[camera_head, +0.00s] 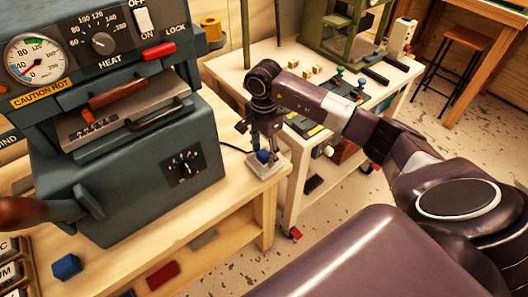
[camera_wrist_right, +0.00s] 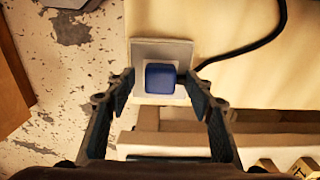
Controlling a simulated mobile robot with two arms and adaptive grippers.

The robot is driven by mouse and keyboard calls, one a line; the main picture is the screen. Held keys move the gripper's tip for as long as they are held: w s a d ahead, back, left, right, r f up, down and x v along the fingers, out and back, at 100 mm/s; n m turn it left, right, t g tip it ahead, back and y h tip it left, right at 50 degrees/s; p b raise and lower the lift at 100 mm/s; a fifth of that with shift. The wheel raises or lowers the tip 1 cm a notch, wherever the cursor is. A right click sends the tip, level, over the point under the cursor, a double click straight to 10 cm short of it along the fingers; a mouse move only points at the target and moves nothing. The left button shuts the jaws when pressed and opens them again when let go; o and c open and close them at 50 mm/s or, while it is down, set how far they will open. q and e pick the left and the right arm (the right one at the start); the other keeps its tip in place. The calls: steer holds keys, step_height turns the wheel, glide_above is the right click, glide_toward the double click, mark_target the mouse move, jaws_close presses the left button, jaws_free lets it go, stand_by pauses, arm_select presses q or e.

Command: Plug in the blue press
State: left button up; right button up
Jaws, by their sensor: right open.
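The blue press (camera_head: 130,150) is a large blue-grey machine at the left of the head view, with a gauge, dials and a switch. A blue plug (camera_head: 263,156) sits at a grey socket plate (camera_head: 268,172) on the table's right corner. In the right wrist view the plug (camera_wrist_right: 160,78) is a blue block over the pale plate (camera_wrist_right: 160,50), with a black cord (camera_wrist_right: 240,72) running right. I cannot tell how deep it sits. My right gripper (camera_wrist_right: 159,80) is open above the plate, its fingertips on either side of the plug with gaps. My left gripper is out of view.
The wooden table (camera_head: 225,200) ends just right of the plate. A white cart (camera_head: 345,110) with tools and small blocks stands beyond it. A blue block (camera_head: 67,267) and a red block (camera_head: 163,275) lie near the press. A stool (camera_head: 462,60) stands far right.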

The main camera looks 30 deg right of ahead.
step_height(320, 180, up, 12)
steer(key=shift+f, duration=0.15)
stand_by(0.7)
